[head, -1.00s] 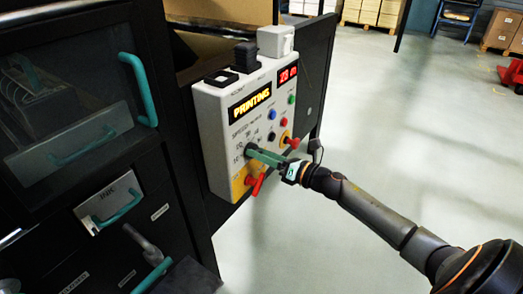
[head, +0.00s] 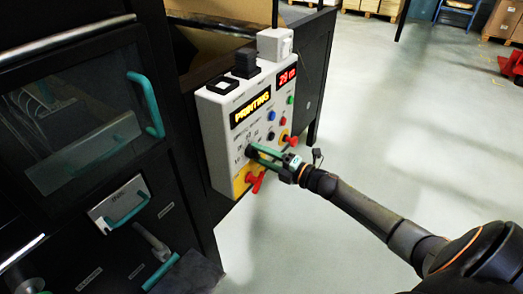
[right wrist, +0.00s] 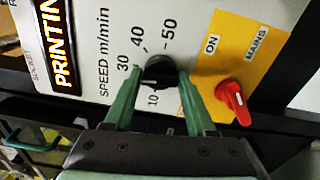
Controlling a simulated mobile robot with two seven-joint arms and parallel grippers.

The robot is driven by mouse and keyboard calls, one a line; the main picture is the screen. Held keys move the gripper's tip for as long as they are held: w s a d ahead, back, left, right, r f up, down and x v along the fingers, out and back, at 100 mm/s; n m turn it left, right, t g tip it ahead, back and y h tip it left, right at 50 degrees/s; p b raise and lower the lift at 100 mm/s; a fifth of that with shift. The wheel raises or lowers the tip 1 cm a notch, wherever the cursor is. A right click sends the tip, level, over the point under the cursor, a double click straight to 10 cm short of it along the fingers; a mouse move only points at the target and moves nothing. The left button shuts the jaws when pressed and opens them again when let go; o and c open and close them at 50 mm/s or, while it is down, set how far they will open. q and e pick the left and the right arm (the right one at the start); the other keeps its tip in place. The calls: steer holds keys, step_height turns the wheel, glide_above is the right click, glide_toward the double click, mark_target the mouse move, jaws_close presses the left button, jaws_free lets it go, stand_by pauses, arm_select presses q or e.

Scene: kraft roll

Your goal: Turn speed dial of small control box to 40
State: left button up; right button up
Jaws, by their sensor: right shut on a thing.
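The small control box (head: 222,150) is a pale box with a lit PRINTING display. Its black speed dial (right wrist: 158,71) shows in the right wrist view, with printed marks 10, 30, 40 and 50 around it. A finger seems to cover the 20. A small light mark shows on the dial's lower left, towards the low numbers; its exact reading is unclear. My right gripper (head: 254,151) reaches the box from the right. Its green fingers (right wrist: 159,78) are shut on the dial, one on each side. My left gripper is not in view.
A red mains switch (right wrist: 231,96) on a yellow plate sits close beside the right finger. Coloured buttons (head: 272,115) and a red number display (head: 287,75) are on the same face. Dark cabinets with green handles (head: 147,105) stand left. Open floor lies right.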

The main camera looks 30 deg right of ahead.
steer(key=m+p, duration=0.2)
steer(key=m, duration=0.2)
steer(key=shift+m, duration=0.3)
steer(key=shift+m+p, duration=0.55)
steer(key=shift+m, duration=1.35)
steer(key=shift+m+p, duration=0.45)
steer(key=shift+m, duration=0.25)
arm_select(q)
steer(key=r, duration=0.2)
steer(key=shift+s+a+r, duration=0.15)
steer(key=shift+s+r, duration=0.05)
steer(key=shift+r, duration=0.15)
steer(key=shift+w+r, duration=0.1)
arm_select(e)
steer(key=o, duration=1.4)
steer(key=shift+m, duration=0.3)
steer(key=shift+c, duration=0.2)
